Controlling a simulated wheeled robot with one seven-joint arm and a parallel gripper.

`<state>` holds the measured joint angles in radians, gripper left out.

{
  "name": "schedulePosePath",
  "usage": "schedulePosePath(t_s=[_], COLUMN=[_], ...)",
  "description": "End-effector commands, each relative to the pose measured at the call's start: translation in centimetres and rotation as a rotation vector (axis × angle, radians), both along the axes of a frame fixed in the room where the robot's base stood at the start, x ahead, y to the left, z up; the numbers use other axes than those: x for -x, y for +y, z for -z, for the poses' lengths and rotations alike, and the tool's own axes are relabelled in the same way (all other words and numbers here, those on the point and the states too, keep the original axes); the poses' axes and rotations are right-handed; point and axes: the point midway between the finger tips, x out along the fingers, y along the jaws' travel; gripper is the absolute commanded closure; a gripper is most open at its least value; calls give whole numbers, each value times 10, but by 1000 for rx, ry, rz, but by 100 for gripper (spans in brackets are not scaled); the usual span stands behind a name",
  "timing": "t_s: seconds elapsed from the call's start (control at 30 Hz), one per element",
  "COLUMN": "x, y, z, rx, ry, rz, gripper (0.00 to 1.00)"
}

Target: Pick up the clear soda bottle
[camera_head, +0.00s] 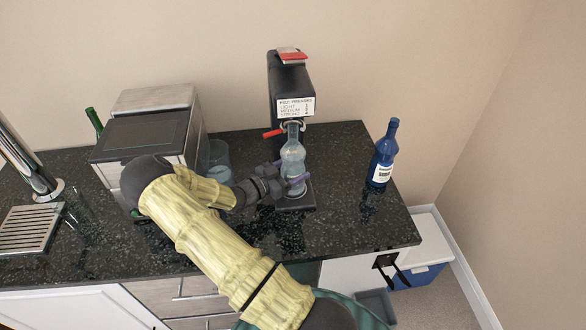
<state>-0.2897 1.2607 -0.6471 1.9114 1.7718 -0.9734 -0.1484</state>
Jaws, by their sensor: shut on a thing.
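The clear soda bottle (293,157) stands upright in front of the black dispenser, over its base, on the dark counter. Its neck rises close to the dispenser's spout. My gripper (289,181) reaches in from the left and is shut on the lower part of the bottle, with purple-tinted fingertips at its sides. I cannot tell whether the bottle's bottom touches the surface. My yellow-sleeved arm covers part of the counter's front edge.
The black dispenser (287,85) with a red lever stands behind the bottle. A blue bottle (384,152) is to the right. A steel machine (150,130) and a clear container (217,158) stand left. The black counter (345,215) is clear at front right.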

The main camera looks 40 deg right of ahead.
Motion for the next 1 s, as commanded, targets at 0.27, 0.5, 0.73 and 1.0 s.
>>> schedulePosePath(t_s=[0.27,0.5,0.73,1.0], x=[7,33,68,105], y=[4,20,42,65], z=[-11,-28,-49,-72], rx=[5,4,4,3], ry=[-1,0,0,0], rz=[1,1,1,0], gripper=[99,99,99,99])
